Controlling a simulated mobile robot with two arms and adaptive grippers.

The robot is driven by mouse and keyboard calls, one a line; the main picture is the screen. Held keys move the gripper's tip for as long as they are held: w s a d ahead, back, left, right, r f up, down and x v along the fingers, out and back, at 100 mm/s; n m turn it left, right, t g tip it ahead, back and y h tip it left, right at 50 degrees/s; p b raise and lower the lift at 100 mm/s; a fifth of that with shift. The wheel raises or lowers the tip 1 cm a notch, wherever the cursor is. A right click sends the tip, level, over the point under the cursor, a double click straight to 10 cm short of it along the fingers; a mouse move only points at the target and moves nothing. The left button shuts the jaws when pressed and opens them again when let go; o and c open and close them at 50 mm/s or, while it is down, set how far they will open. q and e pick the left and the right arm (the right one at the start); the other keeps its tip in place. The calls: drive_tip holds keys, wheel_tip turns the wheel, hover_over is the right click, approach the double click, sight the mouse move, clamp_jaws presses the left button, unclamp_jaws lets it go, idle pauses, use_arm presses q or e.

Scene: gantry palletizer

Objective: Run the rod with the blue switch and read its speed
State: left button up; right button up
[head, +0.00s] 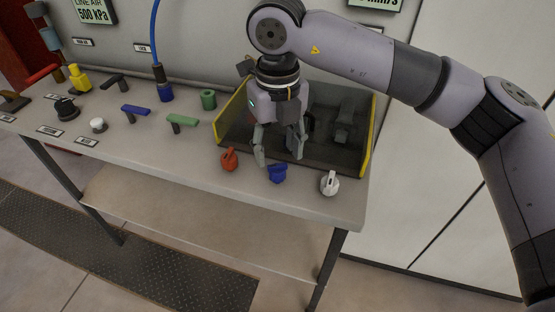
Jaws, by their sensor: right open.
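The blue switch (277,173) is a small knob on the front part of the table, between a red switch (229,158) on its left and a white switch (330,183) on its right. My right gripper (279,160) points down just above and behind the blue switch. Its fingers are apart with nothing between them. A rod cannot be made out clearly; dark parts (343,130) show inside the yellow-edged tray behind the gripper. A display (376,4) at the top edge is cut off, so its number cannot be read. My left gripper is not in view.
The yellow-edged tray (368,140) stands right behind the switches. Green (182,121) and blue (135,110) lever handles, a white button (97,125) and a black knob (66,108) are on the left. A gauge display (95,12) reads 500 kPa.

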sight(277, 168)
wheel_tip(277, 168, up, 7)
drive_tip(key=shift+r, duration=0.2)
idle(0.5)
